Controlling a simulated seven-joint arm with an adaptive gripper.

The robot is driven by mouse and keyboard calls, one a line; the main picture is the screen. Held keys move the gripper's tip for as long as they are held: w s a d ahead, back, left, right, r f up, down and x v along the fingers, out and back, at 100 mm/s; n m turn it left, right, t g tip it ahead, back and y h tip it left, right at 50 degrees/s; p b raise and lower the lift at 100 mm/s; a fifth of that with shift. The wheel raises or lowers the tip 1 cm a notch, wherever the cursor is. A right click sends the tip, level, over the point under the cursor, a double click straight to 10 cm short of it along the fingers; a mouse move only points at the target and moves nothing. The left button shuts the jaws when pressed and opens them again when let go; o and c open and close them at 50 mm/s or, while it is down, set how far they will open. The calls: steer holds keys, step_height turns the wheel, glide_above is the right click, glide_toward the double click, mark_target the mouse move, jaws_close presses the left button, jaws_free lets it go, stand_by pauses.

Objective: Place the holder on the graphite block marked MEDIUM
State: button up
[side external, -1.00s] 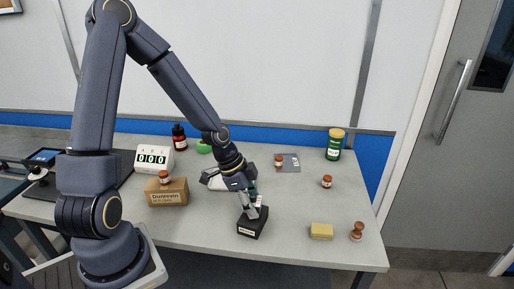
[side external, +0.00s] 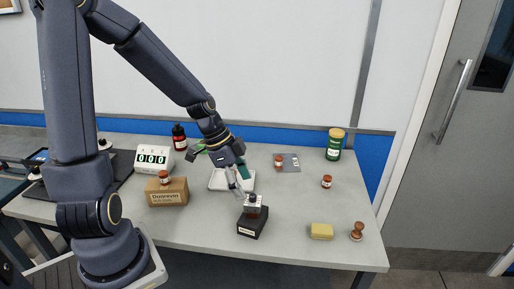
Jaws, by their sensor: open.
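A cardboard box (side external: 167,193) with a small brown jar (side external: 163,177) on it stands left. A display reading 000 (side external: 153,159) is behind it. A yellow sponge (side external: 321,231) and a brown stamp (side external: 357,231) lie right. A green-labelled jar (side external: 334,145) stands at the back.

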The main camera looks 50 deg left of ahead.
steer(key=s+d+r+n+t+y, duration=0.2)
steer(key=s+r+n, duration=0.7)
steer(key=r, duration=0.6)
steer(key=shift+s+d+y, duration=0.45)
steer(key=shift+s+y, duration=0.15)
steer(key=shift+s, duration=0.8)
